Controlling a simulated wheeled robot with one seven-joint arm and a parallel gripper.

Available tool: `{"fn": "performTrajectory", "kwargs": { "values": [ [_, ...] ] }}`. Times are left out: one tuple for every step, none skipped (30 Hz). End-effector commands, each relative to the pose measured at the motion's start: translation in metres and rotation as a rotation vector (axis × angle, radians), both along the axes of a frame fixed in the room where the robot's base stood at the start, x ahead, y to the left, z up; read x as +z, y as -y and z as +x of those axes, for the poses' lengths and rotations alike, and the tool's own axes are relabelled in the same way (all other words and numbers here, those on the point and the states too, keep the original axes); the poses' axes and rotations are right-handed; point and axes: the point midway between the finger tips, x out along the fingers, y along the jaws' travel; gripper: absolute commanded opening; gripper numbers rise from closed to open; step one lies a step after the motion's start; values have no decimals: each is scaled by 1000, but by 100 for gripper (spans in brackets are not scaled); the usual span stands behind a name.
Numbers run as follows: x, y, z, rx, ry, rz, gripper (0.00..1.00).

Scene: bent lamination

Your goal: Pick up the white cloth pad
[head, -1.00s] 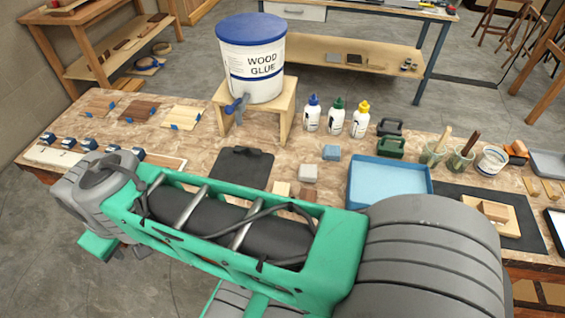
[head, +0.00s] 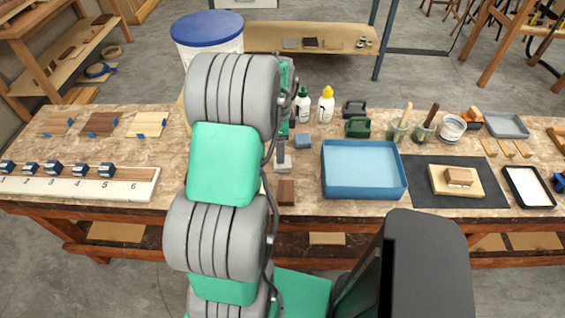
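A small pale grey-white block, which looks like the white cloth pad (head: 284,163), is on the worktable left of the blue tray. It is partly hidden by the end of my arm. My gripper (head: 281,150) appears to be just above or at the pad, mostly hidden behind my own arm links. I cannot tell whether its fingers touch the pad or are open or shut.
A blue pad (head: 303,140) lies just beyond, and a brown wood block (head: 286,192) lies in front. The blue tray (head: 363,192) stands close on the right. Glue bottles (head: 326,105) stand behind. The glue bucket (head: 208,32) is partly hidden by my arm.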

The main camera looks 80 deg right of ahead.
Motion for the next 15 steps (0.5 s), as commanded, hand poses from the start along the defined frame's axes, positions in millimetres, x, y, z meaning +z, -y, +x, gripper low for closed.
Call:
{"fn": "performTrajectory", "kwargs": {
  "values": [
    [-6, 0, -1, -12, 0, 4, 76],
    [-10, 0, -1, -12, 0, 3, 76],
    [-15, 0, -1, -10, 0, 4, 76],
    [-19, -1, -1, -10, 0, 4, 76],
    [-23, -1, -1, -9, 0, 4, 76],
    [-28, -1, -1, -8, 0, 3, 76],
    [-32, -1, -1, -8, 0, 3, 76],
    [-37, -2, -1, -8, -1, 5, 76],
    [-44, -2, -1, -7, -1, 5, 76],
    [-50, -2, -1, -7, -1, 5, 76],
    [-56, -2, -1, -6, 0, 4, 76],
    [-63, -2, -1, -6, 0, 3, 76],
    [-67, -2, -1, -6, -1, 2, 76],
    [-70, -1, -1, -5, -1, 2, 76],
    [-73, -1, -1, -5, 0, 0, 76]
  ]
}}
